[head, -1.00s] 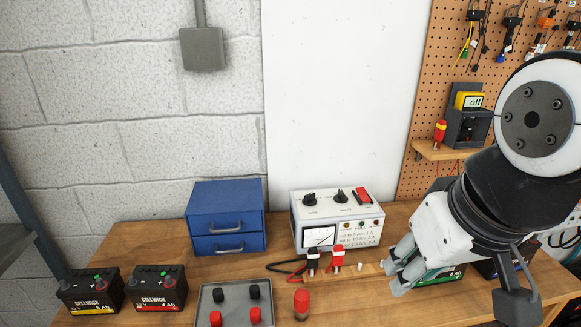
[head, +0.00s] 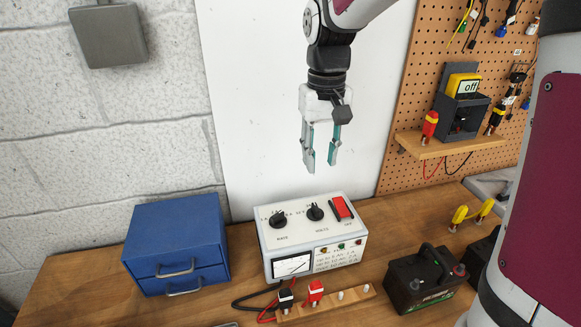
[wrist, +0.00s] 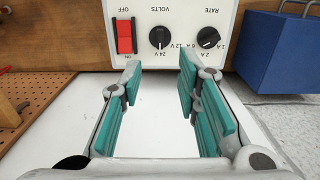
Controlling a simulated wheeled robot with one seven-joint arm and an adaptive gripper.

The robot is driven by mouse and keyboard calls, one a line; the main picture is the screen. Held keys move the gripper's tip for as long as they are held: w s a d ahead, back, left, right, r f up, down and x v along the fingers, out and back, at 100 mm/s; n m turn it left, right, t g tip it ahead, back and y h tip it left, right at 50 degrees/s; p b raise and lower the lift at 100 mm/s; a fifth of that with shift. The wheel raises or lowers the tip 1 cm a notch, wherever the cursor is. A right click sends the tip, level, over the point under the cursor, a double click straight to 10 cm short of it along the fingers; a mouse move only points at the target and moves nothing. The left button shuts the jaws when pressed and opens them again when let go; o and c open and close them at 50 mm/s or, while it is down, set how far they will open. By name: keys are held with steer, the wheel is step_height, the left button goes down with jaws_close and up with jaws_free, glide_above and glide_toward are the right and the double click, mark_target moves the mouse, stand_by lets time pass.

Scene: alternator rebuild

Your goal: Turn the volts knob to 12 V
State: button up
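The white charger box (head: 330,239) stands on the bench, with two black knobs and a red switch (head: 341,208) on its top. The volts knob (head: 314,212) is the one beside the switch; the rate knob (head: 278,219) is to its left. In the wrist view the box top appears upside down, with the volts knob (wrist: 159,37) between the red switch and the rate knob (wrist: 208,38). Marks including 12 V and 24 V are beside it; its exact setting is too small to tell. My gripper (head: 322,165) is open, empty, pointing down above the box, apart from the knob.
A blue drawer box (head: 176,245) stands left of the charger. Black and red clamps (head: 315,292) sit on a wooden strip in front. A dark battery (head: 425,278) is at right. A pegboard shelf (head: 450,142) holds a meter reading off. Space above the charger is clear.

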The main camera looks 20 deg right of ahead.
mark_target(316, 208)
step_height(316, 208, down, 14)
steer(key=shift+r+p, duration=0.1)
steer(key=shift+p, duration=0.35)
jaws_close()
